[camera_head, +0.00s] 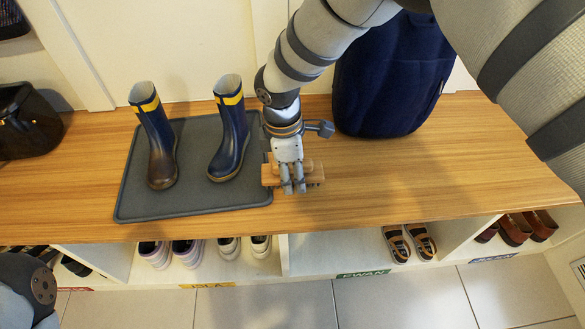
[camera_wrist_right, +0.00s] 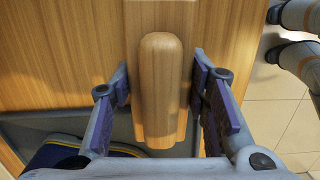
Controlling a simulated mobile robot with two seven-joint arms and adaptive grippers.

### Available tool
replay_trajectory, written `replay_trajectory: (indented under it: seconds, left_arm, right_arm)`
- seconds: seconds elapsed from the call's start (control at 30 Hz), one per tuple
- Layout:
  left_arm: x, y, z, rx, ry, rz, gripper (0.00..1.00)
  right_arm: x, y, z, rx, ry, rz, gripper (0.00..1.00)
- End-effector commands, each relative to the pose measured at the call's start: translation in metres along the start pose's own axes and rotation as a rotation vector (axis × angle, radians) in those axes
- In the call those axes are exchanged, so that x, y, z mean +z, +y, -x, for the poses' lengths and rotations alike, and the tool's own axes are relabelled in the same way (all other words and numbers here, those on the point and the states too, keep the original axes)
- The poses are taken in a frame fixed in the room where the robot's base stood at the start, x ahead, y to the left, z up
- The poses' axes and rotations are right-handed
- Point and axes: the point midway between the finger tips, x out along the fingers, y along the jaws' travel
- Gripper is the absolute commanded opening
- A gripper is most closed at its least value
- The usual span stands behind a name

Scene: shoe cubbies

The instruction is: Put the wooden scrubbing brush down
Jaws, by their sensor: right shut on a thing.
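The wooden scrubbing brush (camera_head: 271,175) is at the middle of the wooden bench top, just right of the grey boot tray. My right gripper (camera_head: 293,188) reaches down over it and is shut on it. In the right wrist view the brush (camera_wrist_right: 160,85) shows as a rounded wooden block between the two fingers. The bench top shows around and beneath it. I cannot tell whether the brush touches the bench or hangs just above it. Its bristles are hidden. My left gripper is out of view; only a part of my arm shows at the lower left.
The wooden bench top (camera_head: 430,180) is clear to the right. A dark blue bag (camera_head: 390,80) stands behind. Shoe cubbies lie below.

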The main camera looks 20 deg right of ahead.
Motion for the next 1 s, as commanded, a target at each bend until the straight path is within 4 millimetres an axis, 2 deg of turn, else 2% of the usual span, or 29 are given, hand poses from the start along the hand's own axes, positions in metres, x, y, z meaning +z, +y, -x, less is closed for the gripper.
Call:
replay_trajectory:
  seconds: [0.07,0.1,0.17,0.43,0.53,0.67,0.8,1.0]
  left_arm:
    - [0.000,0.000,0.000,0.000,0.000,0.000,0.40]
    - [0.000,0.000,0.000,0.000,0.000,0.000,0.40]
    - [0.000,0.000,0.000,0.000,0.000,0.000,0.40]
    - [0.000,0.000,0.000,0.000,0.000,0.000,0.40]
    - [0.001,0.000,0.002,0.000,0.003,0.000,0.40]
    - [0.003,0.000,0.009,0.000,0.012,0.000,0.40]
    - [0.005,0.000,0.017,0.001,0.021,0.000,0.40]
    - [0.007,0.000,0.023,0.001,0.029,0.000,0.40]
  right_arm:
    - [0.000,0.000,0.000,0.000,0.000,0.000,0.20]
    - [0.000,0.000,0.000,0.000,0.000,0.000,0.49]
    - [0.000,0.000,0.000,0.000,0.000,0.000,0.62]
    - [0.000,0.000,0.000,0.000,0.000,0.000,0.62]
    - [0.001,0.001,0.007,0.002,0.001,-0.001,0.62]
    - [0.001,0.001,0.040,0.006,0.003,0.000,0.62]
    - [0.001,0.001,0.082,0.007,0.002,0.000,0.62]
    - [0.001,0.001,0.122,0.004,0.002,0.000,0.62]
